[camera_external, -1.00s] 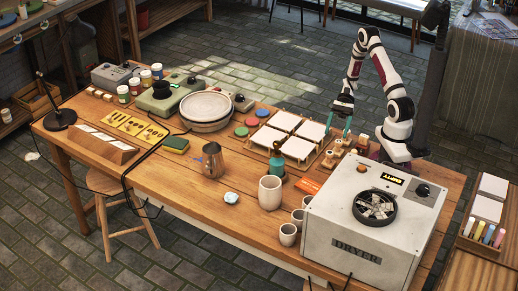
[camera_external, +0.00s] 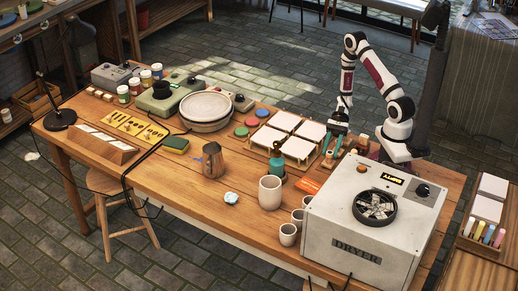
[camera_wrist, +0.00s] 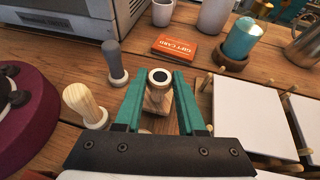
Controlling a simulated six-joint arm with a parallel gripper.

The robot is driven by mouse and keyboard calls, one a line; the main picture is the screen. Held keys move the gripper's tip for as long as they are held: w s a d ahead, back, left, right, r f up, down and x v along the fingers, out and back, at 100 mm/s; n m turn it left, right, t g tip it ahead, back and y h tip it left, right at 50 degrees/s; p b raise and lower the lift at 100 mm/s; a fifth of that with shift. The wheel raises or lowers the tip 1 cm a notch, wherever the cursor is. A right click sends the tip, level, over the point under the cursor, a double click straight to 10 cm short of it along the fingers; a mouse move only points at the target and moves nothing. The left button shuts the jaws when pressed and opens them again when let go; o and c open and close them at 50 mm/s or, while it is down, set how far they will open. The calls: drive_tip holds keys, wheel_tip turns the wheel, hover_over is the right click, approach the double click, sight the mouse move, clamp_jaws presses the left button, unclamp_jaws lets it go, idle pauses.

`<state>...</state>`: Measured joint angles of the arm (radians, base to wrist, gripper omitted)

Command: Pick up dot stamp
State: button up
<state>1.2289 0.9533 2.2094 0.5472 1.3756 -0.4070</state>
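A stamp (camera_wrist: 158,92) with a pale wooden body and a black dot in a white ring on top stands upright between my gripper's teal fingers in the wrist view. It appears to be the dot stamp. My gripper (camera_wrist: 157,82) is open around it, one finger on each side; whether either finger touches it I cannot tell. In the external view my gripper (camera_external: 333,144) is low over the row of stamps, which its fingers partly hide. A grey-handled stamp (camera_wrist: 114,62) and a pale wooden-handled stamp (camera_wrist: 85,105) stand to the left in the wrist view.
White tiles (camera_external: 298,149) on a wooden rack lie close beside my gripper. The dryer (camera_external: 370,230) stands in front. An orange gift card (camera_wrist: 174,47), a teal bottle (camera_wrist: 241,40) and cups (camera_wrist: 162,10) are nearby. A dark red round object (camera_wrist: 30,120) is at the wrist view's left edge.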

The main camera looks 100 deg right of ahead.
clamp_jaws()
drive_tip(key=shift+r, duration=0.1)
